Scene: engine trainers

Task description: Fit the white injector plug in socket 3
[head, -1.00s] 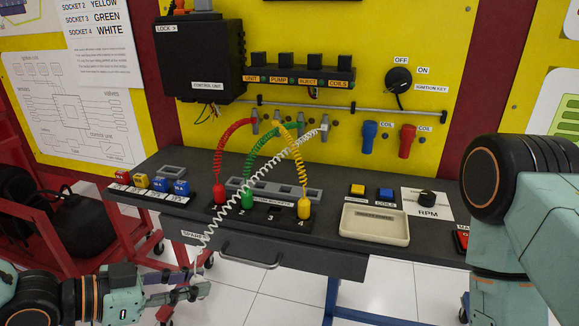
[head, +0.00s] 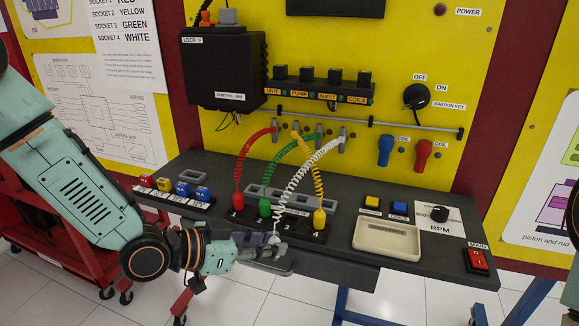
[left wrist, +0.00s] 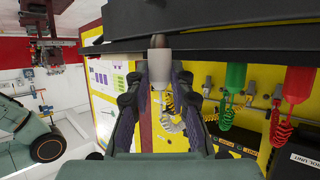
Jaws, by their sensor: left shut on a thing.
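My left gripper (head: 272,249) is at the front edge of the bench, just in front of the socket row. It is shut on the white injector plug (left wrist: 160,65), which is upright between the fingers in the left wrist view. In the head view the plug (head: 275,240) is partly hidden by the fingers, and its white coiled cord (head: 288,190) runs up to the rail. The red plug (head: 236,201) stands in socket 1, the green plug (head: 265,208) in socket 2 and the yellow plug (head: 319,218) in socket 4. Socket 3 (head: 293,226) has no plug in it. My right gripper is out of view.
Small coloured blocks (head: 183,189) stand on the left. The coiled cords arch over the sockets. A drawer handle is below the bench edge.

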